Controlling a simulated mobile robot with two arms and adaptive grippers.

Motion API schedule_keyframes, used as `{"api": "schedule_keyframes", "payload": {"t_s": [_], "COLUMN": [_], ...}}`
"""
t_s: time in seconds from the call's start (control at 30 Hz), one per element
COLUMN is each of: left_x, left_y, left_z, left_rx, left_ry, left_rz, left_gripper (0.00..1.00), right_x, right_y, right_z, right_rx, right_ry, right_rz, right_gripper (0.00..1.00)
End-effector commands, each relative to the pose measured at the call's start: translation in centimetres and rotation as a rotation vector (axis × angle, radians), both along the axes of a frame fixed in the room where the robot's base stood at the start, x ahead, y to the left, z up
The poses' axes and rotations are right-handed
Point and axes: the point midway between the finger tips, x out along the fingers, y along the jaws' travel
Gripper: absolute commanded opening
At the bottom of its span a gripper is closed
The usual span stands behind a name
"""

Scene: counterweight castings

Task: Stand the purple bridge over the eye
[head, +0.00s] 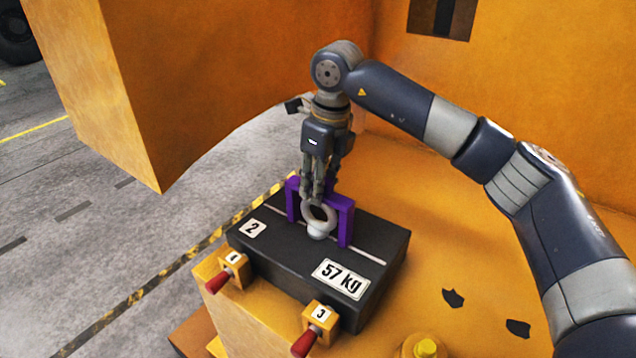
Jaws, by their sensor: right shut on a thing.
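The purple bridge (345,225) is an upright arch with two legs and a top bar. It stands at the black casting (290,262), which carries labels "2" and "57 kg". The grey ring-shaped eye (318,228) rises from the casting's top, in front of the bridge's opening in this view. My right gripper (318,192) points down and is shut on the bridge's top bar. Its fingers hide part of the bar. I cannot tell whether the bridge's feet touch the casting. My left gripper is not in view.
Two yellow clamp blocks with red handles, marked 4 (233,268) and 3 (320,322), sit at the casting's front edge. A large orange body (200,80) hangs at the upper left. A yellow bolt (426,348) shows at the bottom. Orange floor to the right is mostly clear.

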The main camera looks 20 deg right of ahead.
Motion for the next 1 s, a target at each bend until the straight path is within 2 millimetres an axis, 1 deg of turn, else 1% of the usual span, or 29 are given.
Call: {"api": "schedule_keyframes", "payload": {"t_s": [0.07, 0.1, 0.17, 0.2, 0.47, 0.57, 0.67, 0.73, 1.0], "left_x": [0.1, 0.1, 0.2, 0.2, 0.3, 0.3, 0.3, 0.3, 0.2], "left_y": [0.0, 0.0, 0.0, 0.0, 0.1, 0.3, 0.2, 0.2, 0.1], "left_z": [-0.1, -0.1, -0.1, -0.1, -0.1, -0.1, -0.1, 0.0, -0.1], "left_rx": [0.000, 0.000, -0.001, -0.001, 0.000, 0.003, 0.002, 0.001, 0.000], "left_ry": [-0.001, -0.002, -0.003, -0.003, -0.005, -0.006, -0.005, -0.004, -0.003], "left_rz": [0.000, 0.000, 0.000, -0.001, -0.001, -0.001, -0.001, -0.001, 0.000], "left_gripper": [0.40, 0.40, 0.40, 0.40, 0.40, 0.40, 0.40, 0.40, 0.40], "right_x": [0.0, 0.0, 0.0, 0.0, 0.0, 0.0, -0.1, -0.2, -0.9], "right_y": [0.0, 0.0, 0.0, 0.0, 0.0, 0.0, -0.1, -0.2, -0.8], "right_z": [-0.1, 0.0, 0.0, 0.0, -0.2, 0.2, 1.3, 2.5, 8.2], "right_rx": [0.001, 0.001, 0.001, 0.001, -0.001, -0.001, 0.000, 0.000, 0.000], "right_ry": [-0.001, -0.002, -0.001, -0.001, 0.001, -0.001, -0.004, -0.004, -0.005], "right_rz": [0.000, 0.000, 0.000, 0.000, 0.000, 0.000, 0.000, 0.000, -0.001], "right_gripper": [0.00, 0.31, 0.45, 0.48, 0.48, 0.48, 0.48, 0.48, 0.48]}}
